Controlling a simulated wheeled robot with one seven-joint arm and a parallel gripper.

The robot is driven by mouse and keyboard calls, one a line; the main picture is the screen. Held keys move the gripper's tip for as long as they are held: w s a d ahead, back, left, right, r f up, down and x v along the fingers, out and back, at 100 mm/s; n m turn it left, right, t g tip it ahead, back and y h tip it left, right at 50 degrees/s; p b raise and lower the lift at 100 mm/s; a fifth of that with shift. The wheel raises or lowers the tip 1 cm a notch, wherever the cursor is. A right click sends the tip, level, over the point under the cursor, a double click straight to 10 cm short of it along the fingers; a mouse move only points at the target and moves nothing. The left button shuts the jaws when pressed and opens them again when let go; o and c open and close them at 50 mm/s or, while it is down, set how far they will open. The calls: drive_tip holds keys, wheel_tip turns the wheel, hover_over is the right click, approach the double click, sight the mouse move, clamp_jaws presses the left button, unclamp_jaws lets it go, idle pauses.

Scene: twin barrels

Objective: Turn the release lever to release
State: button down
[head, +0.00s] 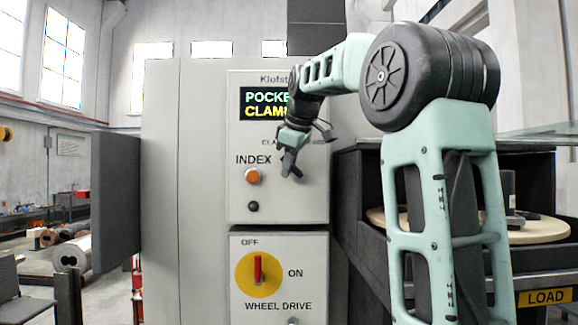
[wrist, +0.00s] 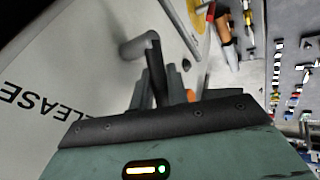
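The release lever (wrist: 138,45) shows in the wrist view as a grey rod standing out from the pale panel, next to the upside-down lettering "RELEASE" (wrist: 35,98). My gripper (wrist: 163,78) is right at the lever, its dark fingers overlapping the rod's outer end. Whether they touch it or close around it is unclear. In the head view my gripper (head: 290,168) is in front of the upper control panel (head: 300,208), fingers pointing down, and hides the lever. The display (head: 262,104) shows partly hidden green and yellow words, "POCKE" and "CLAM".
An orange button (head: 253,176) and a black button (head: 253,206) are left of my gripper. Below is the wheel drive switch (head: 258,270), a red handle on a yellow disc. A dark cabinet with a round wooden table (head: 540,232) stands at right.

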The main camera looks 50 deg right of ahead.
drive_tip(key=shift+s+d+m+t+y+b, duration=0.2)
drive_tip(key=shift+t+y+b, duration=0.1)
drive_tip(key=shift+t+b, duration=0.2)
drive_tip(key=shift+s+d+m+t+y+b, duration=0.1)
drive_tip(key=shift+m+t+y+b, duration=0.1)
drive_tip(key=shift+t+y+b, duration=0.3)
drive_tip(key=shift+s+d+r+t+y+b, duration=0.1)
drive_tip(key=shift+s+r+t+y+b, duration=0.2)
drive_tip(key=shift+b, duration=0.45)
drive_tip(key=shift+w+r+t, duration=0.1)
drive_tip(key=shift+r+t, duration=0.05)
drive_tip(key=shift+t, duration=0.25)
drive_tip(key=c, duration=1.6)
unclamp_jaws()
drive_tip(key=shift+c, duration=0.2)
drive_tip(key=shift+r, duration=0.1)
wheel_tip(320, 180, up, 10)
drive_tip(key=p, duration=0.1)
